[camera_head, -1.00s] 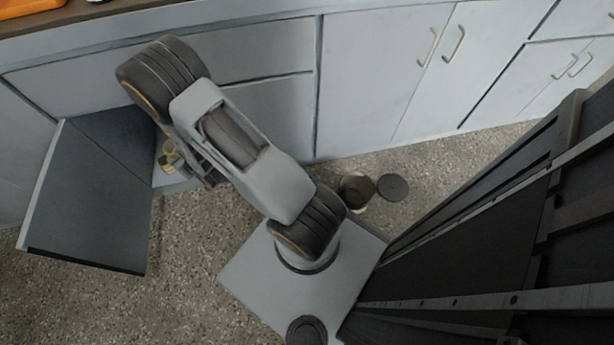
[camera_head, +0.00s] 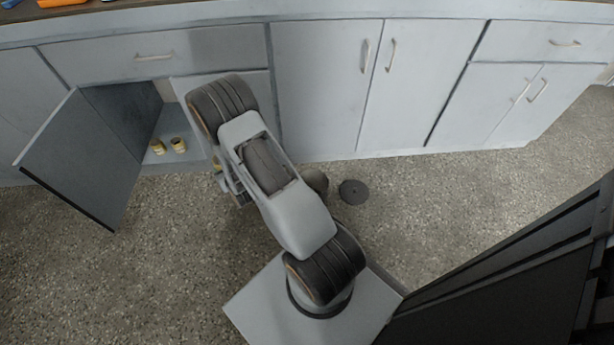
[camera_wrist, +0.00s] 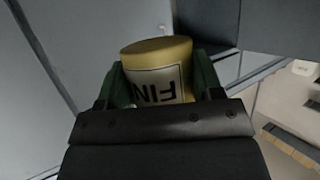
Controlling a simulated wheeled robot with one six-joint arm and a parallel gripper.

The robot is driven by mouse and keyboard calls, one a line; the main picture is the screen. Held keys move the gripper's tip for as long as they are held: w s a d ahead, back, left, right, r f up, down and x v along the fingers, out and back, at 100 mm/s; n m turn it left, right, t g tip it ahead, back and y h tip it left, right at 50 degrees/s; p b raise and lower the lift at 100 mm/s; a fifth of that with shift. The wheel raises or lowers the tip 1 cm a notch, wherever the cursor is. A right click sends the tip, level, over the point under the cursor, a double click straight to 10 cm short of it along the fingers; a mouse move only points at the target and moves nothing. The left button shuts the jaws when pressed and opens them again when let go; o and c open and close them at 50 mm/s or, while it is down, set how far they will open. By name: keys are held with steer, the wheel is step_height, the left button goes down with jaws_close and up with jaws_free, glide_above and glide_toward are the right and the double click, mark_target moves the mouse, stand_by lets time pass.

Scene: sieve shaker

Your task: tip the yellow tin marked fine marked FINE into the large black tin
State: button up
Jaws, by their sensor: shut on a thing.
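The yellow tin (camera_wrist: 155,52) fills the middle of the wrist view. Its white label shows dark letters reading "FIN", upside down in that view; the rest is hidden. My gripper (camera_wrist: 161,80) is shut on the tin, with a green finger at each side. In the head view a sliver of yellow (camera_head: 218,166) shows at my gripper, mostly hidden by my arm, outside the open cupboard. A dark round tin (camera_head: 316,180), apparently the large black one, stands on the floor, partly behind my arm. Its inside cannot be seen clearly.
A dark round lid (camera_head: 354,192) lies on the floor right of the dark tin. Two other yellow tins (camera_head: 158,147) (camera_head: 179,145) stand in the open cupboard. Its grey door (camera_head: 85,160) sticks out at the left. The speckled floor (camera_head: 430,200) is clear to the right.

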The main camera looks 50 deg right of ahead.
steer(key=s+d+f+m+b, duration=0.1)
steer(key=s+d+f+m, duration=0.2)
steer(key=d+f+m, duration=0.3)
steer(key=s+d+f+m+t+b, duration=0.1)
steer(key=s+d+f+m+b, duration=0.1)
steer(key=s+d+f+m, duration=0.2)
steer(key=s+d+f+m+t+b, duration=0.1)
steer(key=s+d+f+m, duration=0.2)
steer(key=d+f+m, duration=0.6)
steer(key=d+m, duration=0.4)
steer(key=d, duration=0.3)
steer(key=shift+s+f+m+h, duration=0.15)
steer(key=shift+s+m+h, duration=0.15)
steer(key=shift+s, duration=0.05)
